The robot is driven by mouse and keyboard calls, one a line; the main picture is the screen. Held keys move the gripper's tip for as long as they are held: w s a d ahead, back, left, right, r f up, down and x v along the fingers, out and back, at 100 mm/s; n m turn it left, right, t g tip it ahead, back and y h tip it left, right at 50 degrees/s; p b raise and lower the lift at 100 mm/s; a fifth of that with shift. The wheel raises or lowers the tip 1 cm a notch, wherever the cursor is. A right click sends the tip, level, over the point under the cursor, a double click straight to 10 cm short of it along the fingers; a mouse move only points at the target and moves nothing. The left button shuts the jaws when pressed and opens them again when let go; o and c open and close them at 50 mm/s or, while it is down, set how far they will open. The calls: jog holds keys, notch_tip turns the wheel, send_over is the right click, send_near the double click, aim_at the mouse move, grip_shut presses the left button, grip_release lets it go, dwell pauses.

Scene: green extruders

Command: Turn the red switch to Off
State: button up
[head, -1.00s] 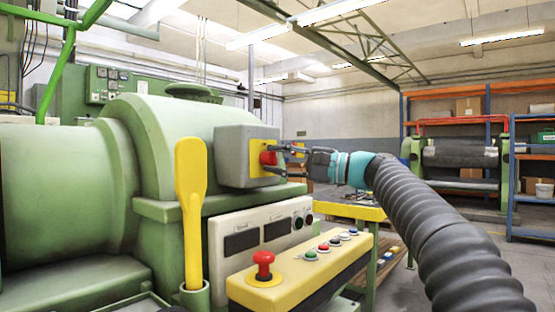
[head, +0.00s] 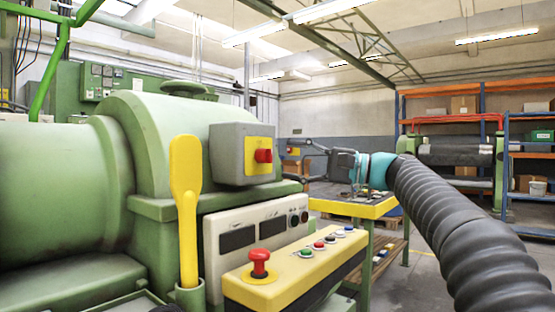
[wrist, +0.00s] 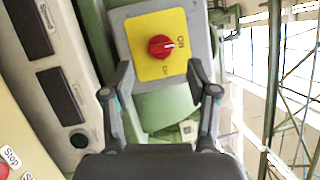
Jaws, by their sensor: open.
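The red switch (head: 263,156) is a round knob on a yellow plate (head: 259,168) on the front of a grey box (head: 228,155). In the wrist view the red switch (wrist: 160,47) lies just beyond my fingertips, in the gap between them. Its white mark points right, toward a small label that seems to read On; another small label lies below the knob. My gripper (head: 297,161) is open and empty, to the right of the switch and apart from it. In the wrist view my gripper (wrist: 160,67) has its two fingers spread wide.
Below the box, a yellow panel (head: 290,270) carries a red mushroom button (head: 260,262) and several small buttons. A yellow paddle-shaped lever (head: 187,200) stands at the left. A yellow-edged table (head: 352,208) is behind my gripper. Air around the switch's front is clear.

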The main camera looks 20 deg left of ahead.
jog(key=d, duration=0.6)
jog(key=shift+d+f, duration=0.35)
jog(key=shift+f, duration=0.1)
jog(key=s+d+f+t+h, duration=0.2)
jog(key=s+d+f+h, duration=0.4)
jog(key=f, duration=0.7)
jog(key=s+d+f+n+t+h, duration=0.1)
jog(key=s+d+f+h, duration=0.6)
jog(key=s+d+f, duration=0.3)
jog(key=s+d+f+t+h, duration=0.2)
jog(key=s+d+f+h, duration=0.4)
jog(key=s+f, duration=0.9)
notch_tip(320, 180, down, 3)
jog(key=shift+d+f+n+t, duration=0.2)
jog(key=shift+d+n+t, duration=0.15)
jog(key=shift+d, duration=0.75)
jog(key=c, duration=0.3)
jog(key=shift+a, duration=0.1)
jog(key=shift+c, duration=0.2)
